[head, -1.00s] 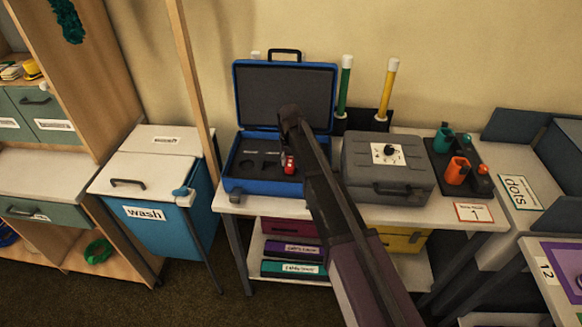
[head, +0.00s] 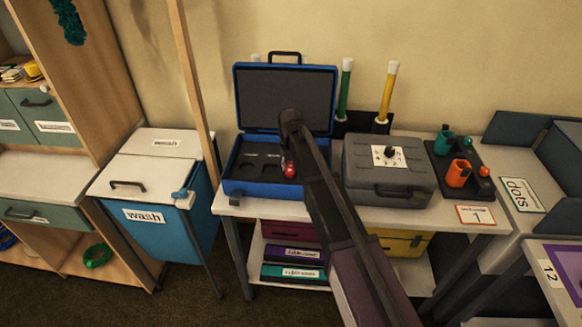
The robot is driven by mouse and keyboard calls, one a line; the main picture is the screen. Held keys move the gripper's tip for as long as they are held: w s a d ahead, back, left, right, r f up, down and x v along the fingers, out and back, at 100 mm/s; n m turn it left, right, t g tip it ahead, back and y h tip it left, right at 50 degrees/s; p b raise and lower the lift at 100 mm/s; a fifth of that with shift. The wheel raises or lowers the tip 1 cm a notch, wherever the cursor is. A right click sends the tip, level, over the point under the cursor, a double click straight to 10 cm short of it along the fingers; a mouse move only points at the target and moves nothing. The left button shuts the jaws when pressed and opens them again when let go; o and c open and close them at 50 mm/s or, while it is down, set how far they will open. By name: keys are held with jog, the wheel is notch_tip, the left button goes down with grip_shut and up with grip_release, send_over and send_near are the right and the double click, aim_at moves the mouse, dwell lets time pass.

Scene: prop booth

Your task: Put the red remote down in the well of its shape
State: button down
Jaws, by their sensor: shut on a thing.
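The blue case (head: 231,187) stands open on the white table, its lid upright at the back. The red remote (head: 290,171) shows as a small red patch at the right part of the insert. My gripper (head: 288,158) is shut on the remote, mostly hidden behind my own arm. I cannot tell whether the remote touches the foam or sits in a well. The well beneath it is hidden.
A grey closed case (head: 388,190) stands close to the right. A dark rack with orange and green cups (head: 459,174) is further right. Green (head: 344,92) and yellow (head: 386,94) tubes stand behind. A wooden post (head: 192,85) rises left of the blue case.

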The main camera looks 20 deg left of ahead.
aim_at(291, 166)
jog(key=shift+s+d+f, duration=0.15)
jog(key=shift+s+f, duration=0.05)
jog(key=shift+s, duration=0.05)
jog(key=shift+c, duration=2.2)
grip_release()
jog(key=shift+f, duration=0.1)
jog(key=shift+o, duration=0.7)
jog(key=shift+w+f, duration=0.2)
jog(key=shift+r, duration=0.1)
jog(key=shift+r, duration=0.2)
notch_tip(291, 166, up, 13)
jog(key=p, duration=1.3)
jog(key=shift+w, duration=0.1)
